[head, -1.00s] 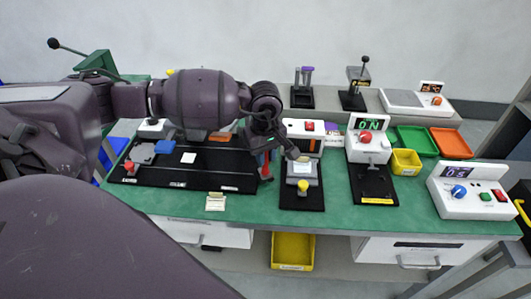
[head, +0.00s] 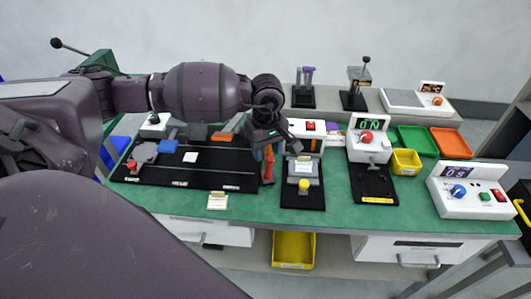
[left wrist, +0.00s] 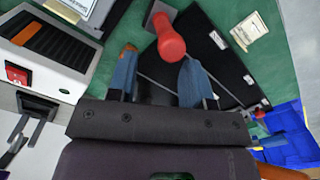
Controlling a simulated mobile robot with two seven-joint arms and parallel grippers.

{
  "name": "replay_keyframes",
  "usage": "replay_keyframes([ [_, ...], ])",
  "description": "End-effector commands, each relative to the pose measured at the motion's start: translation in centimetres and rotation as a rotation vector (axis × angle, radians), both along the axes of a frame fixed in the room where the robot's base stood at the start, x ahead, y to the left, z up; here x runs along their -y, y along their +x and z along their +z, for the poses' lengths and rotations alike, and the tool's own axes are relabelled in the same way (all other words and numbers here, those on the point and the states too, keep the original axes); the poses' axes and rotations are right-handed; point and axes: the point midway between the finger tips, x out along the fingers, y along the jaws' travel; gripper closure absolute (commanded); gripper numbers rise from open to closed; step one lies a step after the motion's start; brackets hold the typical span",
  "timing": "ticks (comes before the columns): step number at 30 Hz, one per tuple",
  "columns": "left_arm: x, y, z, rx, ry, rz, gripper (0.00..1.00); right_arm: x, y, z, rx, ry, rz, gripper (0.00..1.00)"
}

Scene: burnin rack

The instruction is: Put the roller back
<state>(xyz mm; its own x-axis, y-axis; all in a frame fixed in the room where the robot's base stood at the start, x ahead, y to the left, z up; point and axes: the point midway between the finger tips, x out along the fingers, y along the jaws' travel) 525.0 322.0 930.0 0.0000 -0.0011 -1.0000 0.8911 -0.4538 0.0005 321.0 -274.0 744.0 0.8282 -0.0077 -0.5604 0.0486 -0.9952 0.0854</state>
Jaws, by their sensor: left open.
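The roller (head: 267,167) shows as a red handle below my left gripper in the head view, at the right end of the long black board (head: 215,178). My left gripper (head: 266,152) points down over it. In the left wrist view the roller's rounded red handle (left wrist: 170,42) shows beyond and between the blue fingertips of the open gripper (left wrist: 157,56), closer to the right-hand finger. I cannot tell whether they touch. My right gripper is not in view.
A black plate with a grey block and yellow knob (head: 304,186) stands just right of the roller. A white box with a red switch (head: 310,127) is behind. A yellow bin (head: 405,162) is farther right. Green tabletop (head: 335,190) is clear between the fixtures.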

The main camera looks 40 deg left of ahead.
Motion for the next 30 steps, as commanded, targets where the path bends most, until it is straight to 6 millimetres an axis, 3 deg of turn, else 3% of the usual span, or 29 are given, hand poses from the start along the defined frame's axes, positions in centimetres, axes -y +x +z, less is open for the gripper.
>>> replay_keyframes([
  [6, 0.0, 0.1, 4.5, 0.004, 0.002, -0.001, 0.54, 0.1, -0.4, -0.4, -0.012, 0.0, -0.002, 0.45],
  [15, 0.0, 0.0, 9.4, 0.002, 0.002, 0.0, 0.54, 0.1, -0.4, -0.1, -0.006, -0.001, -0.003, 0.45],
  [21, 0.0, 0.0, 10.7, 0.0, 0.001, 0.0, 0.54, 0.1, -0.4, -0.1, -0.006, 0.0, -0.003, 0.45],
  [30, 0.0, 0.0, 10.9, 0.0, 0.001, 0.0, 0.54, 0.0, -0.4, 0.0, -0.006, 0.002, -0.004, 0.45],
])
